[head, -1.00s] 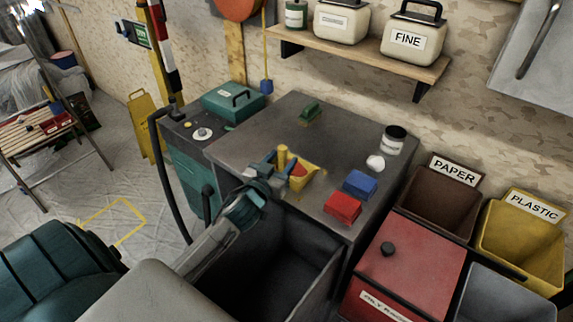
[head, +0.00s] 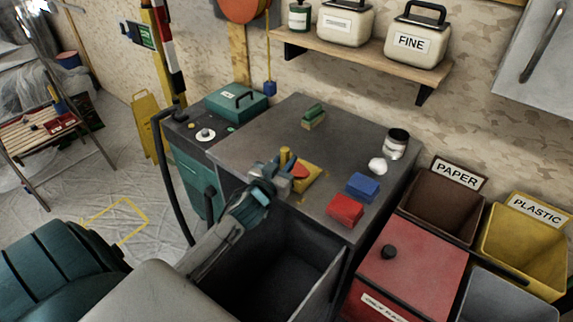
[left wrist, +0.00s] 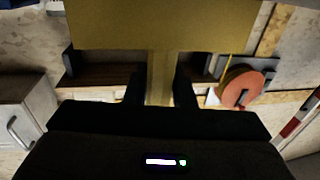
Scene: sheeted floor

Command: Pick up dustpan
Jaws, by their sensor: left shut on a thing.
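The yellow dustpan (head: 309,178) is at the near left part of the grey bench top, with something red showing in it. My left gripper (head: 275,170) is at its left side, shut on it. In the left wrist view, the dustpan's broad yellow pan (left wrist: 160,25) fills the top and its handle (left wrist: 159,80) runs down between the two dark fingers of my left gripper (left wrist: 160,92). The gripper hides part of the dustpan in the head view. I cannot tell whether the pan still touches the bench. My right gripper is not in view.
On the bench (head: 250,140) stand a red block (head: 344,210), a blue block (head: 362,186), a white ball (head: 377,165), a jar (head: 395,143) and a green-topped brush (head: 313,116). An open dark bin (head: 270,275) lies below its front edge. A shelf (head: 360,60) is above.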

